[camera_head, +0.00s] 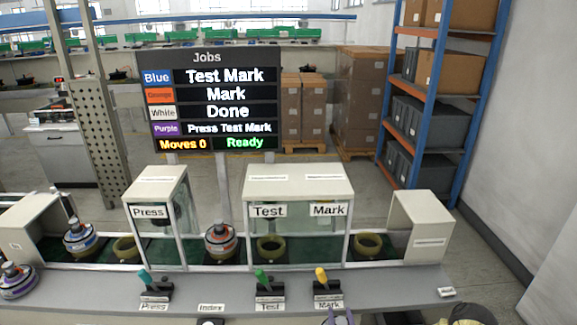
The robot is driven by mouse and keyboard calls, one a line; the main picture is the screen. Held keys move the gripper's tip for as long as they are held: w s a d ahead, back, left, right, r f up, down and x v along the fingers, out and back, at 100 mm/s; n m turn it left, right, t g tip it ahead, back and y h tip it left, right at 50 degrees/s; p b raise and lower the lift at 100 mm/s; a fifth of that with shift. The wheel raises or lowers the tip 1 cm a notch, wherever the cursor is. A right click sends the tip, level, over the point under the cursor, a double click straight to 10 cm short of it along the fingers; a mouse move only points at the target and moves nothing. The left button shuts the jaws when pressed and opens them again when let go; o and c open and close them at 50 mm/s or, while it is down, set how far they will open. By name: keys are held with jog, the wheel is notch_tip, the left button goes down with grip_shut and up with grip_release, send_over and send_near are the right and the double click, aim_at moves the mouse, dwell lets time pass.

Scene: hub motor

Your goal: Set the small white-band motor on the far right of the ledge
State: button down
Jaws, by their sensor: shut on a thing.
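No motor with a clearly white band shows in the head view. A motor with an orange band (221,240) sits in the row between the Press and Test housings. A motor with a blue band (81,238) sits further left. A motor with a purple band (15,281) stands at the far left of the grey ledge (400,284). The far right of the ledge is bare except for a small white label (447,292). I cannot make out my gripper. A purple shape (338,317) and a tan and dark shape (472,315) are cut off at the bottom edge.
Press (154,284), Test (268,285) and Mark levers (325,287) stand on the ledge. Empty ring nests show left (126,248), under Test (270,247) and at right (368,245). White housings rise behind. The jobs board (213,100) reads White Done.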

jog(key=shift+w+d+f+b, duration=0.1)
jog(key=shift+f+b, duration=1.8)
jog(key=shift+f, duration=0.3)
jog(key=s+f, duration=0.4)
jog(key=f, duration=0.1)
jog(key=shift+s+f, duration=0.2)
jog(key=shift+s, duration=0.05)
